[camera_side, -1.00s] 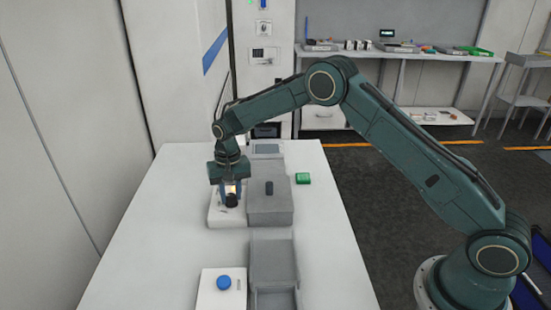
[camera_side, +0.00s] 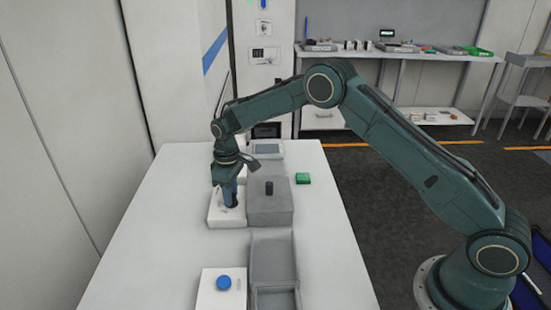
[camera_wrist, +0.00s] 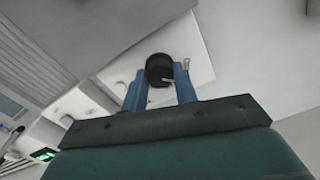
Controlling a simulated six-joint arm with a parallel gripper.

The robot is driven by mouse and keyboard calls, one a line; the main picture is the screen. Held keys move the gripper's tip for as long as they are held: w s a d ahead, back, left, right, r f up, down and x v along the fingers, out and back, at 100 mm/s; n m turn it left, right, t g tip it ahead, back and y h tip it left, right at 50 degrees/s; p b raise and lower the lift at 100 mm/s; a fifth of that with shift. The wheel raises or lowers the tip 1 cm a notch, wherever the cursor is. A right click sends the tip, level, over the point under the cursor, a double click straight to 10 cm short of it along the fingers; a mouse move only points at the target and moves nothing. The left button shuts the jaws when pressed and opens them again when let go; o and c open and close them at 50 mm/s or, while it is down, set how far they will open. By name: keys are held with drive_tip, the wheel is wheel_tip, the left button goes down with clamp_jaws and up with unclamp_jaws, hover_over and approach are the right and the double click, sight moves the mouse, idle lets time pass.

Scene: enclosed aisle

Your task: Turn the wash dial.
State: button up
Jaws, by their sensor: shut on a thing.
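A black round dial (camera_wrist: 159,67) stands on a white box (camera_wrist: 196,75). My gripper (camera_wrist: 161,76) is shut on the dial, with one blue finger on each side of it. In the side view my gripper (camera_side: 231,203) points straight down at the white box (camera_side: 217,220) and largely hides the dial. A light pointer or mark shows near the dial in the wrist view. A second white box (camera_side: 207,292) at the front of the table carries a blue knob (camera_side: 223,282), well apart from my gripper.
A grey block with a dark peg (camera_side: 269,188) stands close on the right of the dial's box. A grey open bin (camera_side: 272,262) is nearer the front. A green block (camera_side: 303,179) lies at right. The table's left side (camera_side: 150,240) is clear.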

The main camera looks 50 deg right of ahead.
drive_tip(key=shift+n, duration=1.3)
drive_tip(key=o, duration=1)
drive_tip(key=shift+c, duration=0.2)
drive_tip(key=shift+r, duration=0.1)
wheel_tip(320, 180, up, 14)
drive_tip(key=shift+w+d, duration=0.15)
